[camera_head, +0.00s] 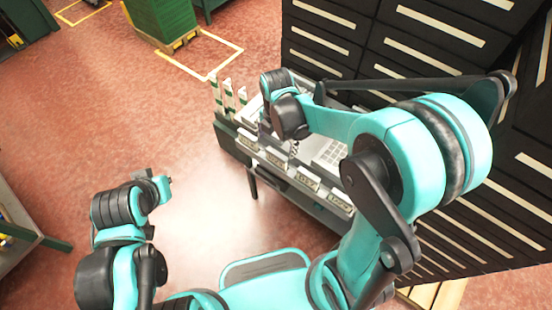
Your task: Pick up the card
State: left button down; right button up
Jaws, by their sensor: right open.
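Several small white cards or labels with dark print stand along the front edge of a grey bench; one card (307,180) is near the middle and another (340,201) is further right. I cannot tell which one is the task's card. My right gripper (292,149) hangs over the bench, pointing down, close behind the row of cards. It is open, small in view and partly hidden by its own wrist. My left gripper (165,189) is away from the bench, over the floor at the left; its fingers are too unclear to read.
The grey bench (232,141) also bears upright white-and-green pieces (228,95) at its left end and a pale grid-like panel (330,153). Dark cabinets (430,45) with pale strips stand behind and right. A green crate (163,20) is far back.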

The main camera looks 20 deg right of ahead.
aim_at(277, 153)
notch_tip(277, 153, down, 3)
jog(key=shift+s+d+r+b, duration=0.1)
jog(key=shift+b, duration=0.4)
jog(key=f, duration=0.1)
jog(key=f+b, duration=0.1)
jog(key=f, duration=0.1)
jog(key=f+b, duration=0.1)
jog(key=f, duration=0.1)
jog(key=shift+w, duration=0.25)
jog(key=shift+r, duration=0.1)
jog(key=c, duration=1.3)
